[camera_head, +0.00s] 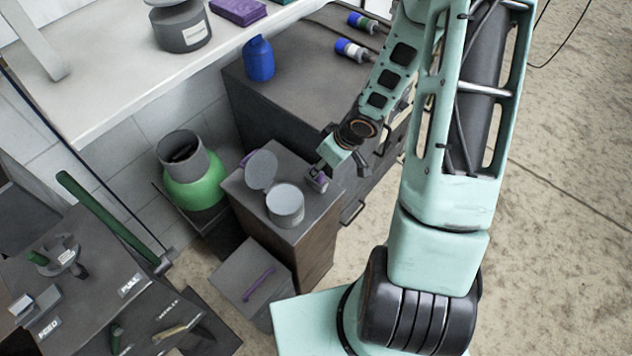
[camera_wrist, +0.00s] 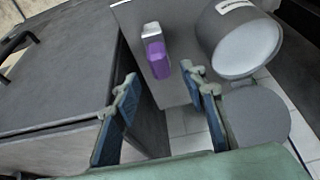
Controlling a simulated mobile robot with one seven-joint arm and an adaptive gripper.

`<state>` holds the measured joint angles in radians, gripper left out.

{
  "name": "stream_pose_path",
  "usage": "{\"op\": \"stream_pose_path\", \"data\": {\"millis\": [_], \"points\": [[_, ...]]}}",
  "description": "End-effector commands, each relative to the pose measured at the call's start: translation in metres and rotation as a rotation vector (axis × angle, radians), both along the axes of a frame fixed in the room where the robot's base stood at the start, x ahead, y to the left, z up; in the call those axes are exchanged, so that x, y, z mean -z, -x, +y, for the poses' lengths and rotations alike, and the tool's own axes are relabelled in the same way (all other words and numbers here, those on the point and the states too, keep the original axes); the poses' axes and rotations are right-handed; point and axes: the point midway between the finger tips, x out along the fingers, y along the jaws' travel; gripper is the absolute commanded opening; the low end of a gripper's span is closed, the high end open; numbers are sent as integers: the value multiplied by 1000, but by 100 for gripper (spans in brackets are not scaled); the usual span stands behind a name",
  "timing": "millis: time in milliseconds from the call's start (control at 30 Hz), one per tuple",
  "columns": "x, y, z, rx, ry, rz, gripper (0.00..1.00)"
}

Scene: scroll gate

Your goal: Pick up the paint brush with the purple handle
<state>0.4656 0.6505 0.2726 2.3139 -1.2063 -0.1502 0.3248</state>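The paint brush (camera_wrist: 157,58) has a purple handle and a pale grey end. In the wrist view it lies on the grey top of a small stand, to the left of a paint can (camera_wrist: 240,40). In the head view the brush (camera_head: 319,181) shows as a small purple and grey piece at the stand's right edge, close to my gripper (camera_head: 345,168). In the wrist view my gripper (camera_wrist: 160,76) is open and empty. The brush lies ahead of the gap between its fingers, with no visible contact.
A round lid (camera_head: 261,170) lies by the can on the stand (camera_head: 305,235). A drawer cabinet (camera_head: 300,85) with a blue bottle (camera_head: 259,58) stands close behind. A lower box (camera_head: 235,265) bears a thin purple strip. Open floor (camera_head: 560,200) lies right.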

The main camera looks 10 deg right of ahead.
Motion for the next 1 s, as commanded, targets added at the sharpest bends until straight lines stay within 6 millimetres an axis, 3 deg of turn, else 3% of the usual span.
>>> {"op": "stream_pose_path", "data": {"millis": [167, 433, 767, 1000], "points": [[11, -3, 2, -2, 1, 0, 39], [45, -13, 11, -3, 0, 0, 39], [50, -16, 12, 1, 1, -1, 39], [50, -16, 12, -1, 1, -1, 16]]}}
